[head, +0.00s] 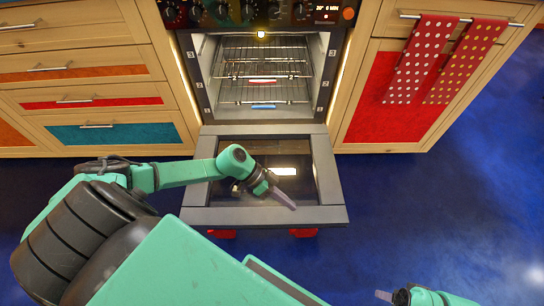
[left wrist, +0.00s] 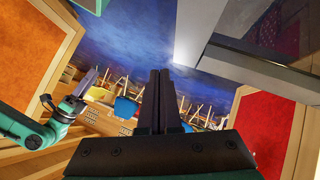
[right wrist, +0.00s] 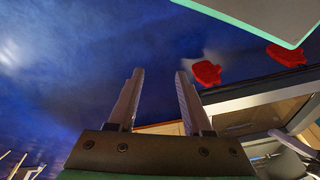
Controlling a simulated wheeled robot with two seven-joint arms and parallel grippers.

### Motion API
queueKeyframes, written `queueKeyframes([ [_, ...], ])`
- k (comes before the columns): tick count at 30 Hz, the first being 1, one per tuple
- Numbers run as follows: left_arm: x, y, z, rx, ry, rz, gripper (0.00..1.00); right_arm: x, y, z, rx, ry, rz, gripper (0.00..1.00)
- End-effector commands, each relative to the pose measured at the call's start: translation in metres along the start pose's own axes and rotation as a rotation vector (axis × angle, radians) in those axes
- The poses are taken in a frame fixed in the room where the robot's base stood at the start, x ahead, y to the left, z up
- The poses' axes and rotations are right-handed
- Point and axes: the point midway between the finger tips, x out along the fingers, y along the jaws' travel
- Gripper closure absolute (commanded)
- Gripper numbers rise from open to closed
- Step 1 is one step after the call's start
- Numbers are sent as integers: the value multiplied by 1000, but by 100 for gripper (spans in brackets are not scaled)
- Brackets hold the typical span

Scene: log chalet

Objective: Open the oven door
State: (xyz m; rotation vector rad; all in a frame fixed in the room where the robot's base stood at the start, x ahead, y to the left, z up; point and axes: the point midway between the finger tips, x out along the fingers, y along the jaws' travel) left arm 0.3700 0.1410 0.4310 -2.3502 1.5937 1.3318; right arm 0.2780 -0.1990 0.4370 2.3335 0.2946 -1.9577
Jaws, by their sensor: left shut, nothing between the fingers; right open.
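The oven door (head: 335,180) is folded down in front of the lit oven (head: 262,75), roughly level, with its dark glass panel facing up. My left gripper (head: 290,203) is over the door's outer part, right of its middle, with its fingers shut and empty; whether it touches the door I cannot tell. Its closed fingers (left wrist: 160,100) show in the left wrist view, beside a grey panel. My right gripper (head: 384,296) is low, in front of the door and to its right. Its fingers (right wrist: 160,100) are open and empty in the right wrist view.
Two red pieces (head: 222,233) (head: 303,232) show at the door's outer edge. Wooden drawers (head: 85,72) stand left of the oven. A red-fronted cabinet (head: 385,110) with dotted towels (head: 420,60) stands right. The blue floor (head: 460,200) at the right is clear.

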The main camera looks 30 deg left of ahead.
Motion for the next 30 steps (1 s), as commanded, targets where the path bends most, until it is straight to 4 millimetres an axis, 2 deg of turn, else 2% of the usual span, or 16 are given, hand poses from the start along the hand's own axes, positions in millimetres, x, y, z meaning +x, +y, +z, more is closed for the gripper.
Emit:
queueKeyframes([
  [1, -9, 4, -6, -2, 0, -1, 100, -1, 4, 2, 9, -29, 11, 50],
  [7, -26, 7, -13, -3, 0, -2, 100, 55, 12, 10, 22, -42, 30, 50],
  [15, -95, 28, -8, -4, -5, -1, 100, 112, 26, 42, 36, -57, 57, 50],
  [21, -117, 33, -6, -2, 0, -1, 100, 132, 32, 61, 39, -62, 67, 50],
  [30, -117, 32, -6, 1, 5, -3, 100, 136, 33, 63, 39, -63, 68, 50],
])
